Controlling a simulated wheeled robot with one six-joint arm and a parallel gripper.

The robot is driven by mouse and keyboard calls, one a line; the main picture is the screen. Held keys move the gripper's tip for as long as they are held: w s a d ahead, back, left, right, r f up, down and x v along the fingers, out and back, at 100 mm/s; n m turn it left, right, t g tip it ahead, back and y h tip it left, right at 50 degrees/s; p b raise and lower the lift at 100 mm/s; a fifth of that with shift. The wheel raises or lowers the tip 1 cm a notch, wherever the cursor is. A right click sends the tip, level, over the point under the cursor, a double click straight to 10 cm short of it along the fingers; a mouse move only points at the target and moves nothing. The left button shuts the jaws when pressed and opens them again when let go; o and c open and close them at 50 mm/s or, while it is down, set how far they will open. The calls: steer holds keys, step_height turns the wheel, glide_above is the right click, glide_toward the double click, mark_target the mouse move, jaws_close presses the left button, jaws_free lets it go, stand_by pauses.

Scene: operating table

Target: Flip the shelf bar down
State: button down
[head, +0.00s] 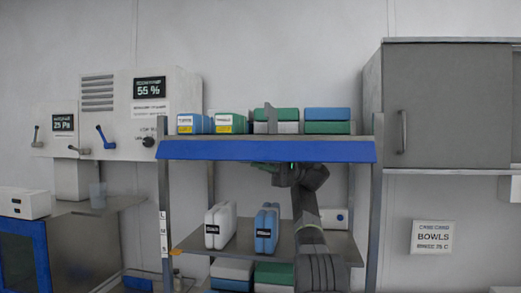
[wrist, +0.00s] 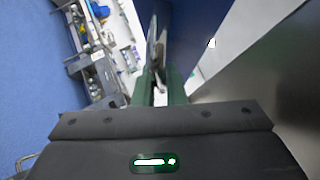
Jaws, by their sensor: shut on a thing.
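The shelf bar (head: 265,151) is a long blue strip across the front of the upper shelf of a grey metal rack. My arm reaches up in front of the rack, and my gripper (head: 274,166) is at the bar's lower edge, right of its middle. The bar hides part of the gripper in the head view. In the wrist view, my gripper (wrist: 160,88) is shut on a thin edge, which I take to be the bar. The blue surface (wrist: 228,35) running up on the right looks like the bar's face.
Blue, green and white boxes (head: 274,114) stand on the upper shelf behind the bar. White packs (head: 220,226) and blue packs (head: 267,230) stand on the shelf below, left of my arm. Grey posts (head: 375,200) flank the rack. A grey cabinet (head: 445,105) hangs at right.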

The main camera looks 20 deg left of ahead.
steer(key=shift+w+h+p, duration=0.1)
steer(key=shift+h+p, duration=0.2)
steer(key=shift+p, duration=0.05)
stand_by(0.3)
steer(key=c, duration=1.5)
jaws_free()
steer(key=shift+a+r+n, duration=0.1)
steer(key=shift+n, duration=0.2)
